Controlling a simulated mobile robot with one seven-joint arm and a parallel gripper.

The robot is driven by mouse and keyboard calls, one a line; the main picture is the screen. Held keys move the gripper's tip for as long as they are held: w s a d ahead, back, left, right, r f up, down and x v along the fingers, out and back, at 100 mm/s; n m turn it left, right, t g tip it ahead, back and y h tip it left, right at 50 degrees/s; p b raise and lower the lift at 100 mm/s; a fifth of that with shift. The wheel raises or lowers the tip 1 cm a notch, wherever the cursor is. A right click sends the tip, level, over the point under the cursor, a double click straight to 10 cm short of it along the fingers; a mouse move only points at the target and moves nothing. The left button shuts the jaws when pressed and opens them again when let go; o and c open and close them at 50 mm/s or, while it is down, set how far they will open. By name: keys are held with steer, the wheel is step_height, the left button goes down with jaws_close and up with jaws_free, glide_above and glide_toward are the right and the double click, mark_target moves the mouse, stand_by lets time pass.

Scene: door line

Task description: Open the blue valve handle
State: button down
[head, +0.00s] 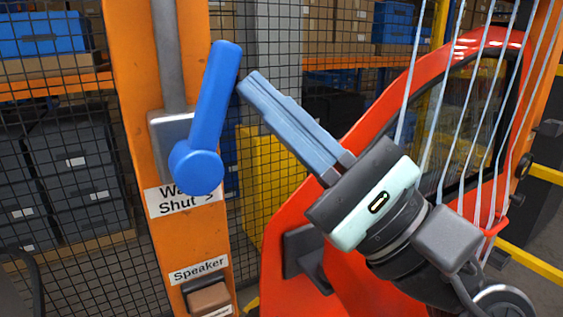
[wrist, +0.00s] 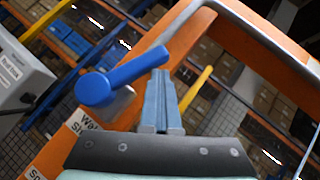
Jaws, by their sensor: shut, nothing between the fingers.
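The blue valve handle (head: 217,95) is a thick lever on a round hub, mounted on an orange post. It points up, leaning slightly right, above a sign that partly reads "Shut". In the wrist view the handle (wrist: 138,69) slants up to the right from its hub. My gripper (head: 247,84) is to the right of the handle with its two grey-blue fingers together and nothing between them. The fingertips are close to the handle's upper part; I cannot tell whether they touch. In the wrist view my gripper (wrist: 160,75) shows its fingertips beside the handle's free end.
A grey pipe (head: 168,55) runs up the orange post (head: 131,90) from the valve. A red door panel (head: 310,225) with taut pale cords stands at the right, behind my arm. A brown speaker box (head: 208,298) sits low on the post. Mesh fencing and shelves lie behind.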

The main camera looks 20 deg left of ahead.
steer(key=shift+s+a+r+n+g+h+b, duration=0.1)
steer(key=shift+s+a+r+n+g+b, duration=0.15)
steer(key=shift+n+g+b, duration=0.35)
steer(key=shift+s+a+r+n+g+h+b, duration=0.1)
steer(key=shift+s+a+r+n+g+b, duration=0.3)
steer(key=shift+n+b, duration=0.3)
steer(key=shift+s+a+r+n+g+h+b, duration=0.1)
steer(key=shift+s+a+r+n+g+b, duration=0.05)
steer(key=shift+n+g+b, duration=0.5)
steer(key=shift+r, duration=0.1)
steer(key=shift+d, duration=0.1)
